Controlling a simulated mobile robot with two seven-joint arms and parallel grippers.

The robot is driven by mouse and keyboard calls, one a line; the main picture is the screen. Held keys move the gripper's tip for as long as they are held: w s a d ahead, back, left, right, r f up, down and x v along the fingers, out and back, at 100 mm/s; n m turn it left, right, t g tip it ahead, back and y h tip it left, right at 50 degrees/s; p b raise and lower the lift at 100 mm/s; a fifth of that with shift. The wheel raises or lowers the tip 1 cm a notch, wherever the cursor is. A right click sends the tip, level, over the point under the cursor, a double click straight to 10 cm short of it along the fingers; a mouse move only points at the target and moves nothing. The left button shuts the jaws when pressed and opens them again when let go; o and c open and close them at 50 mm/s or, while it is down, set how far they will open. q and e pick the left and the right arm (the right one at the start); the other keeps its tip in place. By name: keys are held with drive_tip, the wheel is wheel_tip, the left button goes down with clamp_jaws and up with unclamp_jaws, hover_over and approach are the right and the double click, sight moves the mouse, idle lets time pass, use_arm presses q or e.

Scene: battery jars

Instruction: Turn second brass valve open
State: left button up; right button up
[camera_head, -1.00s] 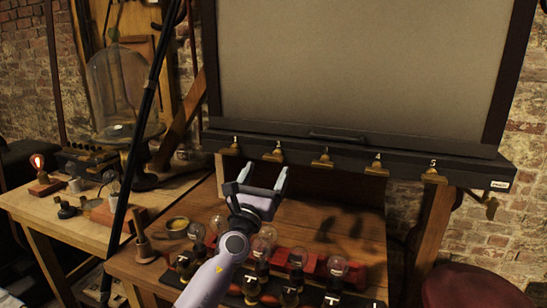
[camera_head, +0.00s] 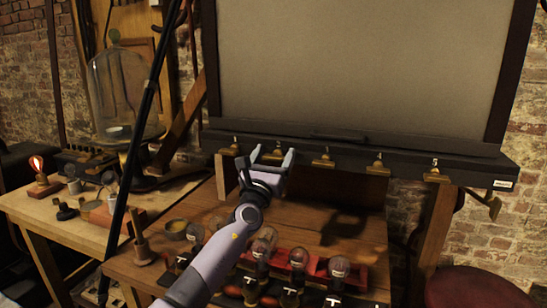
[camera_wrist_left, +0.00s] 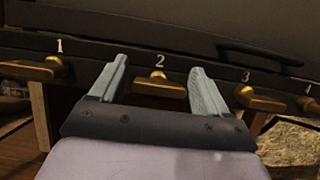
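A row of brass valves is mounted along the dark rail under the large board. The second brass valve (camera_wrist_left: 160,86), under the number 2, sits between the open fingers of my left gripper (camera_wrist_left: 158,82) in the left wrist view. Its handle lies roughly level, with a finger on each side; I cannot tell whether they touch it. In the head view the left gripper (camera_head: 272,157) is at the second valve (camera_head: 272,157), which it partly covers. The first valve (camera_head: 230,150) is to the left and the third valve (camera_head: 322,161) to the right. My right gripper is not in view.
The dark rail (camera_head: 400,155) runs across under the pale board (camera_head: 350,70). Below, a wooden bench (camera_head: 330,225) holds several glass bulbs and jars. A glass dome (camera_head: 125,95) stands on the left table. A dark red stool (camera_head: 470,285) is at lower right.

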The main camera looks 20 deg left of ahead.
use_arm(q)
drive_tip(key=c, duration=0.7)
drive_tip(key=shift+n, duration=0.4)
drive_tip(key=n+y, duration=0.2)
drive_tip(key=n, duration=0.1)
drive_tip(key=n+y, duration=0.1)
drive_tip(key=n, duration=0.2)
drive_tip(key=shift+n+g+y, duration=0.3)
drive_tip(key=shift+y, duration=0.1)
drive_tip(key=n+y, duration=0.1)
drive_tip(key=n, duration=0.2)
drive_tip(key=n+g+y, duration=0.1)
drive_tip(key=n, duration=0.2)
drive_tip(key=shift+a+f+g, duration=0.1)
drive_tip(key=shift+g, duration=0.2)
drive_tip(key=n, duration=0.2)
drive_tip(key=n+g+y, duration=0.1)
drive_tip(key=n, duration=0.2)
drive_tip(key=shift+g, duration=0.3)
drive_tip(key=shift+f+n+g+p, duration=0.15)
drive_tip(key=shift+n+g+p, duration=0.65)
drive_tip(key=shift+n, duration=1.2)
drive_tip(key=shift+c, duration=0.2)
drive_tip(key=shift+a, duration=0.1)
